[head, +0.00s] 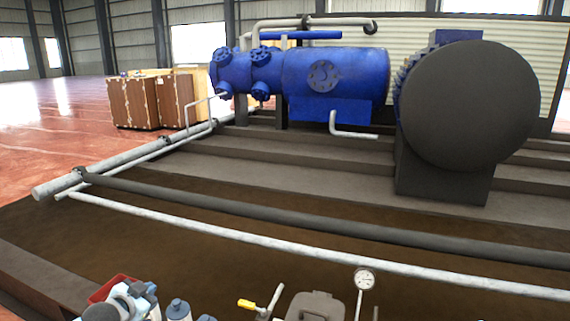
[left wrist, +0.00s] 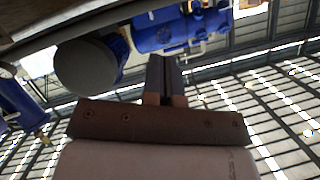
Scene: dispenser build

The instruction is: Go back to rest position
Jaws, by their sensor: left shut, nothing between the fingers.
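My left gripper (left wrist: 165,62) shows in the left wrist view, with its two dark fingers close together and nothing between them. Its brown mount (left wrist: 160,122) and pale wrist housing fill the lower middle of that view. The fingers point toward blue machinery, with open air around them. In the head view, I cannot clearly make out its fingertips. My right gripper is in neither view.
Blue tanks (head: 333,75) and a large dark cylinder (head: 468,105) stand at the back. Pipes (head: 300,222) cross the middle. A gauge (head: 364,279), a yellow-handled valve (head: 247,304) and a grey lidded body (head: 315,306) stand at the front. Wooden crates (head: 133,101) stand back left.

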